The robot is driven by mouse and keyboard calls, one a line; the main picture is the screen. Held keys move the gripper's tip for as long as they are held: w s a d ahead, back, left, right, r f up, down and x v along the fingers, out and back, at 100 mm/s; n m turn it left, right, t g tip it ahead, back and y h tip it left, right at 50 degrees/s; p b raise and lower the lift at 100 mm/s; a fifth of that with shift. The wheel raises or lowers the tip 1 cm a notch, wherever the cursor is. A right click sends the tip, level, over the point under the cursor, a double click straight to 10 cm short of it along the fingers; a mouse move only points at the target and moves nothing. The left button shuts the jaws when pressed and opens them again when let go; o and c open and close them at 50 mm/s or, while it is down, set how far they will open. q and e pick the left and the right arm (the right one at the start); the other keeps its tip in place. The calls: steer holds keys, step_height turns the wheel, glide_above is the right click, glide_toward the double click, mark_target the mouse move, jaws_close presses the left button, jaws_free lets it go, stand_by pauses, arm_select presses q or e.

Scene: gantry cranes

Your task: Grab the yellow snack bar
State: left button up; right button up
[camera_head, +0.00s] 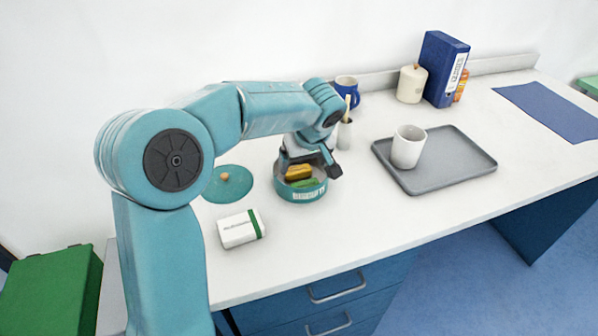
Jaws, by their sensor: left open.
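The yellow snack bar (298,173) lies inside a round teal tin (302,194) on the white desk. A green bar (304,183) lies beside it in the same tin, toward the near side. My left gripper (309,171) is open and points down at the tin, with its fingers over the opening. Part of the yellow bar is hidden behind the gripper, and I cannot tell whether the fingers touch it. My right gripper is not in view.
The tin's teal lid (228,184) lies to the left, with a white box (241,229) in front of it. A grey tray (440,165) with a white cup (407,147) is at right. A pencil holder (345,134) and blue mug (347,88) stand behind the tin.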

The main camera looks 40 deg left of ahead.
mark_target(299, 173)
arm_select(q)
steer(key=shift+s+a+f, duration=0.2)
steer(key=shift+a+f, duration=0.15)
steer(key=shift+f, duration=0.1)
steer(key=x, duration=0.2)
steer(key=w+x, duration=0.1)
steer(key=x, duration=0.2)
steer(key=shift+s+d+r+p, duration=0.1)
steer(key=shift+p, duration=0.3)
steer(key=shift+s, duration=0.2)
steer(key=shift+w, duration=0.2)
steer(key=c, duration=0.6)
steer(key=shift+c, duration=1.1)
steer(key=shift+s, duration=0.15)
